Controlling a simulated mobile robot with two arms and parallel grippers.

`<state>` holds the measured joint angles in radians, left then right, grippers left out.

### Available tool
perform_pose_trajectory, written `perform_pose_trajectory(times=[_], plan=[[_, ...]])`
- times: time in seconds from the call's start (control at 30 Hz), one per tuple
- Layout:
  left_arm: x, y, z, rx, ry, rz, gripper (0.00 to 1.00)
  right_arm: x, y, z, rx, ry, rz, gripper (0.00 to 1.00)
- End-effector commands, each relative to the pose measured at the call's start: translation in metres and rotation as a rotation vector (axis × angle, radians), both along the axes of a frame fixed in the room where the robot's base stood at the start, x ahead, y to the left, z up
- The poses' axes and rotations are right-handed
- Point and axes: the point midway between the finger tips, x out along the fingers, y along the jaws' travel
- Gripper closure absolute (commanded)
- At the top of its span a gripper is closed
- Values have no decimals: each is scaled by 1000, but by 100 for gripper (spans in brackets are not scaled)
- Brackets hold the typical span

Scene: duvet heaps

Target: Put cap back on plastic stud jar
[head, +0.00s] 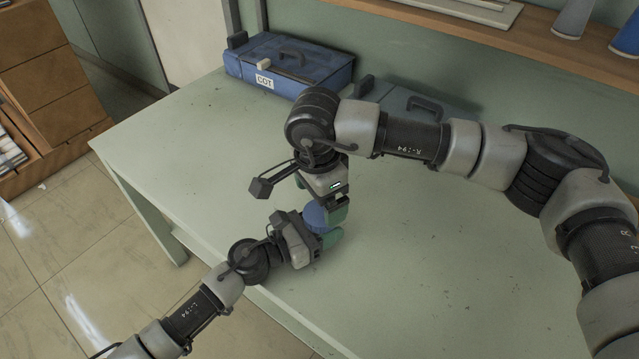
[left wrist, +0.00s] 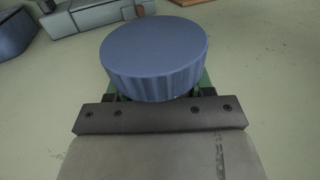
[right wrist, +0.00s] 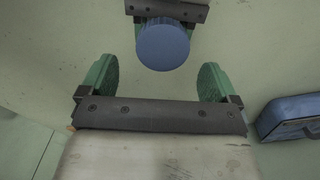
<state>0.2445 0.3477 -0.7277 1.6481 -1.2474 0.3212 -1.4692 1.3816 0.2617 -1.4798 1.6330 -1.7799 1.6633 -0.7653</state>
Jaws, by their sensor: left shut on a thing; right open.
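A round blue cap (head: 316,215) with a ribbed side and a plain flat top is at my left gripper (head: 322,228), above the pale table. My left gripper is shut, its green fingers partly hidden behind the cap in the left wrist view (left wrist: 153,55). No jar body shows, and I cannot tell whether the fingers hold the cap itself or a jar under it. My right gripper (head: 336,209) points down, close by the cap. In the right wrist view its fingers (right wrist: 163,80) are apart and empty, with the cap (right wrist: 162,46) beyond the gap between them.
A blue toolbox (head: 300,68) with a handle stands at the table's back left, and a grey-green case (head: 410,105) stands beside it. A wooden shelf (head: 540,30) runs along the wall. The pale table (head: 430,270) is clear at the front and right.

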Motion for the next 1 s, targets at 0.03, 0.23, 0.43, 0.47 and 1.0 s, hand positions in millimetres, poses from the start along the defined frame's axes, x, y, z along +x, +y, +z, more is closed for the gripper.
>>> perform_pose_trajectory(times=[0.03, 0.23, 0.43, 0.47, 1.0], plan=[[0, 0, 0, -1, -1, 0, 100, 0, -1, -9, -1, 3, -1, 8], [0, 0, 1, -1, -1, 0, 100, 1, -2, -37, 0, 2, -3, 8], [0, 0, 1, -1, -1, 0, 100, 1, -2, -51, 0, 0, -1, 8], [0, 0, 1, -1, -1, 0, 100, 1, -3, -51, 0, 0, -1, 8], [1, 0, 1, -1, -1, 2, 100, 1, -2, -52, -1, 1, -1, 51]])
